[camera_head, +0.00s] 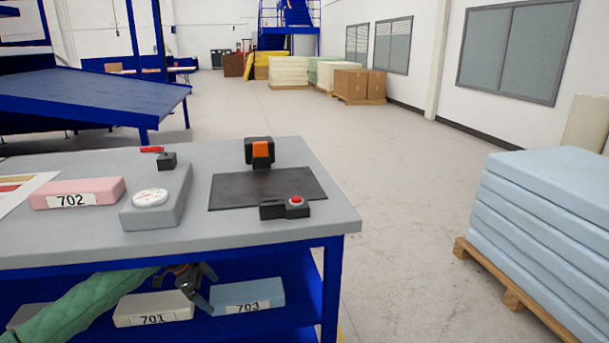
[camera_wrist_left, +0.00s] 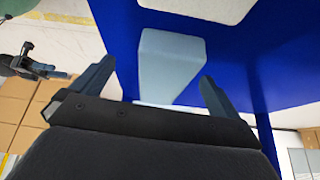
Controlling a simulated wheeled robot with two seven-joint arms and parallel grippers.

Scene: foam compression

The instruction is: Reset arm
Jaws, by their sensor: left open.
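My left gripper (camera_head: 203,287) reaches in a green-sleeved arm to the lower shelf of the table. It is in front of the gap between the cream block 701 (camera_head: 153,307) and the pale blue block 703 (camera_head: 247,295). In the left wrist view the jaws (camera_wrist_left: 155,88) are apart, with nothing held. A pale grey-blue block (camera_wrist_left: 172,60) shows beyond them, between the fingers in the picture; I cannot tell if they touch it. A dark gripper (camera_wrist_left: 40,68), seemingly my right one, shows at the left of that view; its jaw state is unclear.
The grey tabletop (camera_head: 330,215) overhangs the shelf. On it are pink block 702 (camera_head: 78,193), a grey block with a round white dial (camera_head: 151,198), a black mat (camera_head: 240,190) and a red-button box (camera_head: 285,208). Stacked blue foam (camera_head: 545,210) stands right; the floor between is clear.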

